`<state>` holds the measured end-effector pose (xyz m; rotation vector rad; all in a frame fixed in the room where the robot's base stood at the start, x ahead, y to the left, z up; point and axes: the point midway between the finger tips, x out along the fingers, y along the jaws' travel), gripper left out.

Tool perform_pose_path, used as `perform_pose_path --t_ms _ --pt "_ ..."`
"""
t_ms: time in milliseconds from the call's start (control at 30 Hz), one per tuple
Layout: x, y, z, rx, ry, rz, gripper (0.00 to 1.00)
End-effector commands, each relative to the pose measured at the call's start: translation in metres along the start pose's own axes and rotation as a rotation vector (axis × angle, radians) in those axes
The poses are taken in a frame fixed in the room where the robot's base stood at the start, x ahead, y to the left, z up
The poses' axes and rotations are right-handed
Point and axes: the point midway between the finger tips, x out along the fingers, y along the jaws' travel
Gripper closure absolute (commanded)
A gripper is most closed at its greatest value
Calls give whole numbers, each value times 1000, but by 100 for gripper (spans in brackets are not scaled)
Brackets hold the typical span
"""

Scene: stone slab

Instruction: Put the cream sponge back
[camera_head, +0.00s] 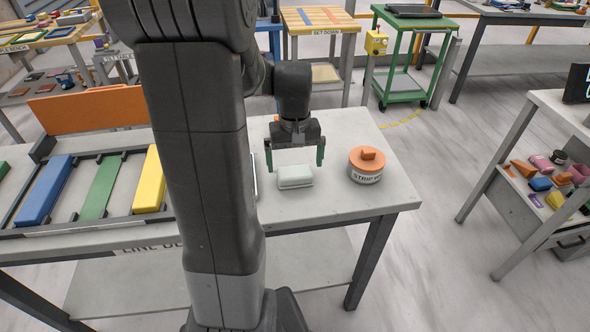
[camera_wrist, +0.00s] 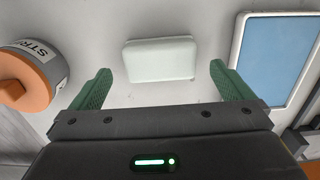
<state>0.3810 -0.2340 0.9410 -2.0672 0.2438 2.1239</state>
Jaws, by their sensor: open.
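The cream sponge (camera_head: 295,178), a pale rounded block, lies flat on the stone-topped table right of my arm. It also shows in the wrist view (camera_wrist: 160,59), top centre. My gripper (camera_head: 295,158) is open and empty, just above and behind the sponge in the head view. In the wrist view its green fingers (camera_wrist: 160,73) are spread wider than the sponge, one toward each end, with clear gaps. A white-rimmed tray with a blue floor (camera_wrist: 275,55) lies at the right of the wrist view; in the head view my arm hides most of it.
An orange-lidded round tin (camera_head: 366,166) labelled "STRIP" stands right of the sponge, at left in the wrist view (camera_wrist: 30,75). A dark rack holding blue (camera_head: 44,190), green (camera_head: 101,187) and yellow (camera_head: 149,181) bars lies left of my arm. The table front by the sponge is clear.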

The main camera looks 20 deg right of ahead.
Motion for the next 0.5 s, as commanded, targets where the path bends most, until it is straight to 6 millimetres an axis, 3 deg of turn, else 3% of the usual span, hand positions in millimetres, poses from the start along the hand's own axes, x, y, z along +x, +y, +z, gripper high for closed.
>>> perform_pose_path --t_ms 200,500 --pt "-48 0 -1 0 5 1 0" --pt "-76 0 0 0 0 0 0"
